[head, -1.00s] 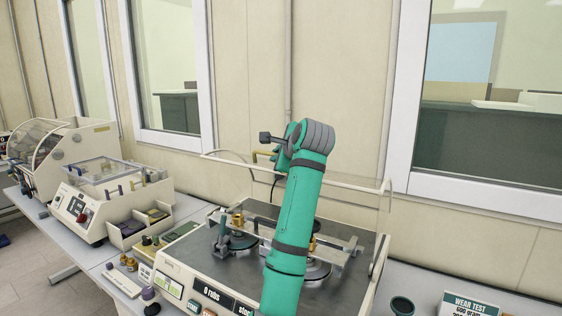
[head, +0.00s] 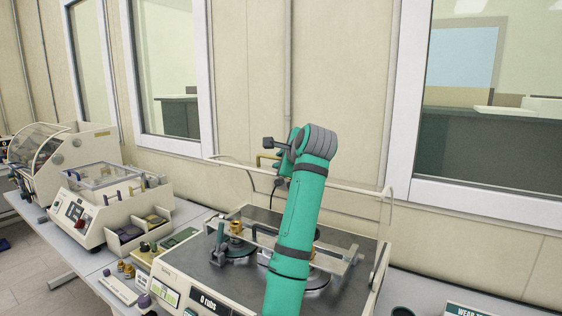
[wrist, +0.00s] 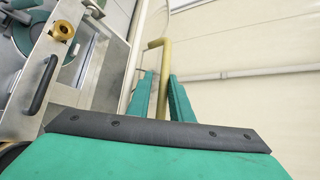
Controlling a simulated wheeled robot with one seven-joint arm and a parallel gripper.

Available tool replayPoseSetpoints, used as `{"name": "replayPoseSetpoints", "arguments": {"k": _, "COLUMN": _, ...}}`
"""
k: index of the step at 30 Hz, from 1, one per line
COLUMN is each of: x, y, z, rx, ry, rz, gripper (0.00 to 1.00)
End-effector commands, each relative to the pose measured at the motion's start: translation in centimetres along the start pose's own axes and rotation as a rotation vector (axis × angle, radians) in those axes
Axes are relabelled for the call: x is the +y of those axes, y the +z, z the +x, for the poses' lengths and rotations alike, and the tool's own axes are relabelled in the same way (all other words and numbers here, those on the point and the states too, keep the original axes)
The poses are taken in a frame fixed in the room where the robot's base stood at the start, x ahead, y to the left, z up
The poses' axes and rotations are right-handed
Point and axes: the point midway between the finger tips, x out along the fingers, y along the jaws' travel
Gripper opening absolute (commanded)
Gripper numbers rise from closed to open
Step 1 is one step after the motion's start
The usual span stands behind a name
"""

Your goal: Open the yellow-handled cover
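The clear cover (head: 345,180) of the rubbing machine stands raised and tilted at the machine's back, with its pale rim above the deck. Its yellow handle (head: 268,158) shows at the upper left of my arm. My gripper (head: 283,164) is at the handle, mostly hidden behind my green wrist in the head view. In the wrist view the yellow handle (wrist: 163,85) runs between the two green fingers of my gripper (wrist: 160,92), close against them. The gripper looks shut on it. The deck (head: 340,243) below is uncovered.
Brass weights (head: 236,228) and round discs sit on the machine's deck under my arm. Other testers (head: 90,215) stand to the left on the bench. A wall with windows (head: 490,95) is close behind. A dark cup and sign (head: 470,310) are at lower right.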

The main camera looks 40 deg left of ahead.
Motion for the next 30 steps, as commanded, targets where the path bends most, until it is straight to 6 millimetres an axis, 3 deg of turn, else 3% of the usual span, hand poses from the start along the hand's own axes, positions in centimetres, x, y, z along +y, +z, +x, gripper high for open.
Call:
{"name": "replayPoseSetpoints", "arguments": {"k": 8, "x": -0.1, "y": -0.2, "z": -1.6, "rx": 0.001, "ry": -0.003, "rz": 0.001, "gripper": 0.18}}
{"name": "replayPoseSetpoints", "arguments": {"k": 21, "x": -0.3, "y": -0.6, "z": -9.3, "rx": 0.004, "ry": -0.005, "rz": 0.003, "gripper": 0.18}}
{"name": "replayPoseSetpoints", "arguments": {"k": 30, "x": -0.2, "y": -0.5, "z": -10.8, "rx": 0.003, "ry": -0.001, "rz": 0.002, "gripper": 0.18}}
